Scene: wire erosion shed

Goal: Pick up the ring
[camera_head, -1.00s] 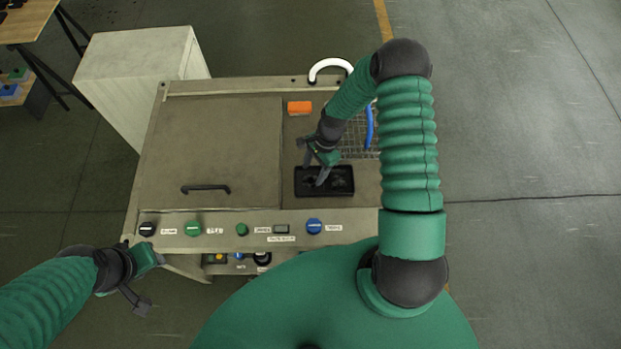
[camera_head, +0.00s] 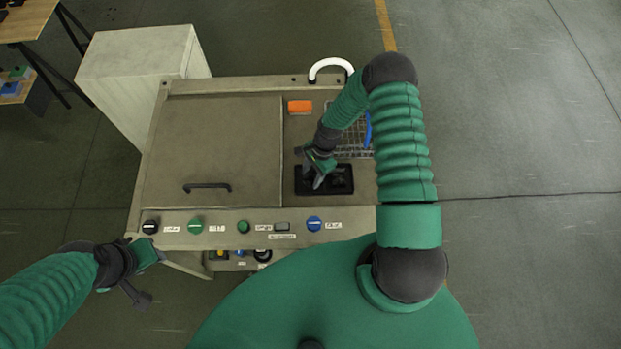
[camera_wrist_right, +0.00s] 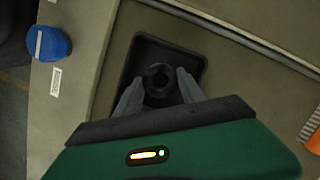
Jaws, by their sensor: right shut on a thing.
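The ring (camera_wrist_right: 160,82) is dark and round with a hole; in the right wrist view it sits between the fingertips of my right gripper (camera_wrist_right: 158,92), over the black tray (camera_wrist_right: 143,55). My right gripper is shut on the ring. In the head view the right gripper (camera_head: 315,178) reaches down over the black tray (camera_head: 345,190), and the ring is too small and dark to make out there. I cannot tell whether the ring still touches the tray floor. My left gripper (camera_head: 142,278) is apart from everything at the lower left, beside the machine's front, with its fingers spread.
The machine top (camera_head: 215,140) has a lid with a black handle (camera_head: 207,187). Knobs line the front panel, including a blue knob (camera_head: 314,223). A pale cabinet (camera_head: 135,70) stands at left.

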